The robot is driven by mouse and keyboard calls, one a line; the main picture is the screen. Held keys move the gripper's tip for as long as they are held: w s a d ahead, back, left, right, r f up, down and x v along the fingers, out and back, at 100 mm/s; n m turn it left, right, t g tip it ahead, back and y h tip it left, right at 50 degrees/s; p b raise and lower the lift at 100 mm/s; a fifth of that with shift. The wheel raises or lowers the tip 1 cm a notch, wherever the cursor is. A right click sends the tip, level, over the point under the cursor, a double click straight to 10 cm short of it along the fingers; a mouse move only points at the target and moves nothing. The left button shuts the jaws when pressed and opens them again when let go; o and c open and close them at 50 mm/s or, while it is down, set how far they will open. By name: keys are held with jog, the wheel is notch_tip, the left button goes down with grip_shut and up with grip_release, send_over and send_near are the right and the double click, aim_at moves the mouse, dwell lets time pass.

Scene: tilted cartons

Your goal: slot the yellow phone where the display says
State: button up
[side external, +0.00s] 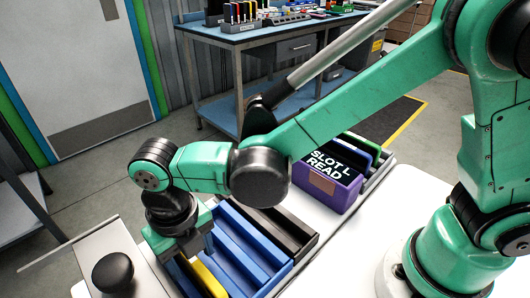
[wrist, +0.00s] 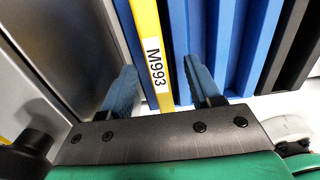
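The yellow phone (side external: 209,281) stands in a row with blue pieces at the lower left of the side view. In the wrist view the yellow phone (wrist: 150,50) bears a white label reading M993. My gripper (wrist: 159,72) is open, its blue fingers apart on either side of the yellow phone, with gaps visible. In the side view my gripper (side external: 182,250) points down over the row, and its fingertips are partly hidden.
Blue pieces (side external: 243,250) and a black piece (side external: 290,231) stand right of the yellow phone. A grey surface with a black knob (side external: 113,271) is close on the left. The white table (side external: 352,238) is bare between the row and my base.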

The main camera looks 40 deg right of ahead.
jog(key=shift+r, duration=2.8)
jog(key=shift+r, duration=0.1)
notch_tip(320, 180, up, 7)
jog(key=d+f+m+t, duration=0.2)
jog(key=d+m, duration=0.9)
jog(key=m, duration=0.7)
jog(key=d+f+m+t, duration=0.2)
jog(key=d+m+t, duration=0.3)
jog(key=d+m, duration=0.7)
jog(key=m, duration=0.6)
jog(key=shift+s+f, duration=0.15)
jog(key=shift+s, duration=0.05)
